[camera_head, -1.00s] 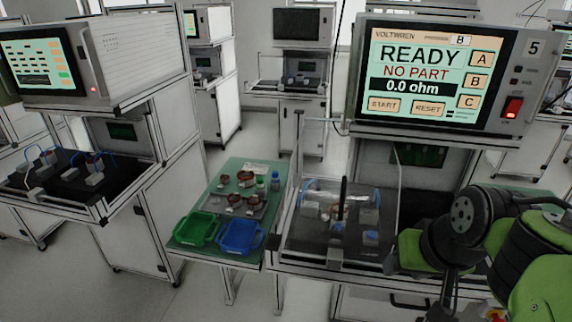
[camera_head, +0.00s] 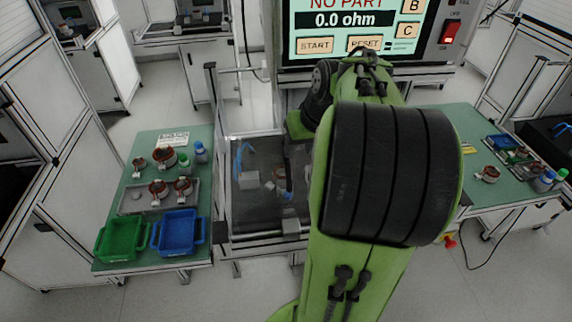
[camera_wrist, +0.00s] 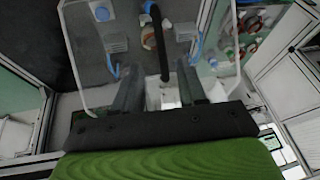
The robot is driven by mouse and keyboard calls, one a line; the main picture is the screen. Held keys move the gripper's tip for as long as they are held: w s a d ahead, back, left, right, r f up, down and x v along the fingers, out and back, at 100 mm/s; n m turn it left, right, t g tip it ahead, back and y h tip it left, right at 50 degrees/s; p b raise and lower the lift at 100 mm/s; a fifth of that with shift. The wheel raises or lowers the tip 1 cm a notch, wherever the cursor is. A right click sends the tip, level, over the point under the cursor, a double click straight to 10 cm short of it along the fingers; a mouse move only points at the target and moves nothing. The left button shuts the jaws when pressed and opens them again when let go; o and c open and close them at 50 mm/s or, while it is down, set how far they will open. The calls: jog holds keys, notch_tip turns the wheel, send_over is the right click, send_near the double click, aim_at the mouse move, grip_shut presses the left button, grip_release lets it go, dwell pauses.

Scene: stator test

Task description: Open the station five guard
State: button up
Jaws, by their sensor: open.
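The station five guard (camera_wrist: 85,45) is a clear panel over a dark test bed in the wrist view. It also shows in the head view (camera_head: 241,170), partly behind my arm, and appears closed. A black upright bar (camera_wrist: 159,45), apparently its handle, stands in the middle of it; it also shows in the head view (camera_head: 289,178). My gripper (camera_wrist: 160,75) is open. Its two fingers point at the guard, one each side of the bar's lower end. I cannot tell if they touch it. In the head view my arm hides the gripper.
The tester screen (camera_head: 345,25) reads 0.0 ohm and NO PART. A green side table (camera_head: 135,190) at left holds a green bin (camera_head: 121,238), a blue bin (camera_head: 178,232) and copper-coloured parts. Another table (camera_head: 465,130) stands at right. Grey blocks and blue tubing lie under the guard.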

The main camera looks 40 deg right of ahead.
aim_at(288, 165)
jog(key=b+x, duration=0.1)
jog(key=x, duration=0.9)
grip_shut()
